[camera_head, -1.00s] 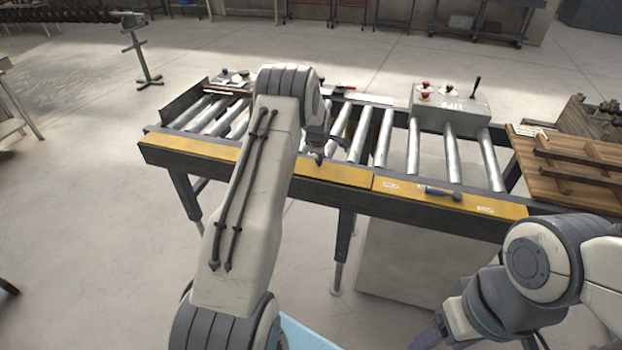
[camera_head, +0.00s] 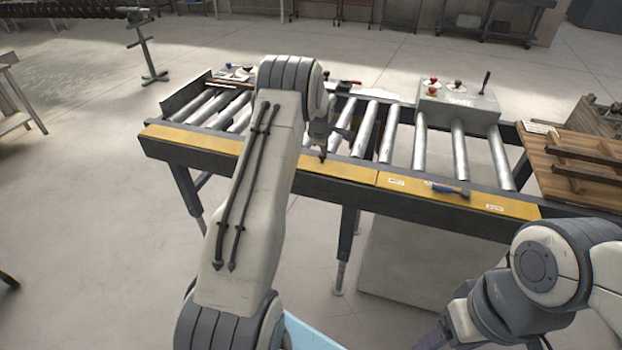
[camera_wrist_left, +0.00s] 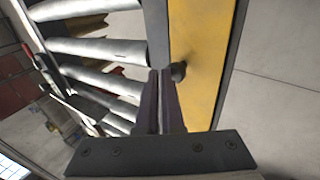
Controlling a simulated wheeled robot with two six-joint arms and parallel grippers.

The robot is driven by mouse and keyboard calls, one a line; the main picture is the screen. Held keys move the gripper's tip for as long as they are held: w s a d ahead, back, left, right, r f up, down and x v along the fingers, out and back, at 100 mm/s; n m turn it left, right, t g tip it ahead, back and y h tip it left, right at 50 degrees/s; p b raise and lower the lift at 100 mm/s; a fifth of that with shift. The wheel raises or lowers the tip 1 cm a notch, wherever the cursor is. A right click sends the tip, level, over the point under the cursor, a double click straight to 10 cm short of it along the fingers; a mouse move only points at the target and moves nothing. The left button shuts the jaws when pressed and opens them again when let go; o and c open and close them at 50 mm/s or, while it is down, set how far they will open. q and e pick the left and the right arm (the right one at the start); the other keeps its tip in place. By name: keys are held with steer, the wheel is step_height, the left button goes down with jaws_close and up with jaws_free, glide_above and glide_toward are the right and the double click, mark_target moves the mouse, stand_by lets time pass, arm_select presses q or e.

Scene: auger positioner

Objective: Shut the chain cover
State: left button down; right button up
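A long yellow cover strip (camera_head: 205,142) runs along the conveyor's front edge, with another yellow section (camera_head: 410,186) to its right. The strip also shows in the wrist view (camera_wrist_left: 205,45), with a dark round knob (camera_wrist_left: 178,71) on it. I take this strip for the chain cover; I cannot tell whether it is raised. My right gripper (camera_head: 432,338) barely shows at the bottom edge.
Silver rollers (camera_head: 459,150) lie behind the yellow strip. A blue-handled tool (camera_head: 450,190) rests on the right section. A grey control box (camera_head: 455,105) with knobs and a lever stands at the back. A wooden table with dark bars (camera_head: 570,150) is at the right.

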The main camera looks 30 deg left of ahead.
arm_select(q)
steer(key=shift+f, duration=0.1)
